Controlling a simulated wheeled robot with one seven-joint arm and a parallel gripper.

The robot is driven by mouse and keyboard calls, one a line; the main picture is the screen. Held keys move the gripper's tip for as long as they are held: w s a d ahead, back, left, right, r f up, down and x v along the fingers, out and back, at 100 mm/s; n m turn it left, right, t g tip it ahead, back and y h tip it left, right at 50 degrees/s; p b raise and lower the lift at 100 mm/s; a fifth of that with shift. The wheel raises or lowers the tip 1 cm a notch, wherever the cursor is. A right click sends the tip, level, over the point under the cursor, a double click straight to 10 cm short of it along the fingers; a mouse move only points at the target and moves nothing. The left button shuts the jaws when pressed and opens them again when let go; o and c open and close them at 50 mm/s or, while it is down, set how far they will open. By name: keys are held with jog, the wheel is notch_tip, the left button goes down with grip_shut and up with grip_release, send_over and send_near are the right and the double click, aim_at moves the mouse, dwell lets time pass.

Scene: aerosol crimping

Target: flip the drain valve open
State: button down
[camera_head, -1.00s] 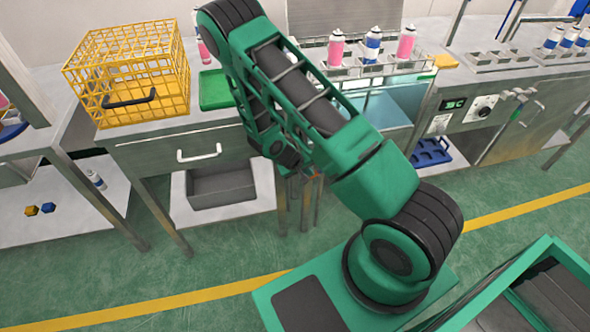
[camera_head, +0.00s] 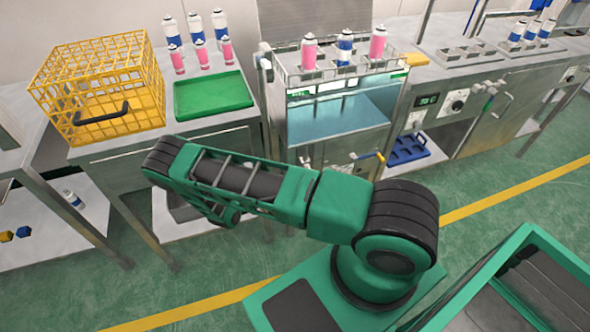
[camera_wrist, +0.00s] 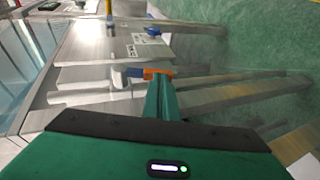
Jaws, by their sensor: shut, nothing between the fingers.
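In the wrist view a yellow bar (camera_wrist: 108,8) stands at the top edge, and a small blue knob (camera_wrist: 153,31) is beside a white lettered plate (camera_wrist: 148,50). I cannot tell for sure which part is the drain valve. My gripper (camera_wrist: 158,73) is shut and empty, its orange tips beside a pale grey fitting (camera_wrist: 125,76); contact is unclear. In the head view my arm hides the gripper.
A yellow wire basket (camera_head: 100,85) and a green tray (camera_head: 213,95) stand on the left bench. Several spray cans stand at the back and on the rack above the sink. A blue crate (camera_head: 408,150) sits on the lower shelf at right.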

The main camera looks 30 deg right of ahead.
jog(key=shift+s+d+f, duration=0.2)
jog(key=shift+d+f, duration=0.65)
jog(key=shift+d, duration=0.15)
jog(key=a, duration=1.4)
jog(key=shift+w, duration=0.3)
jog(key=shift+a+f, duration=0.1)
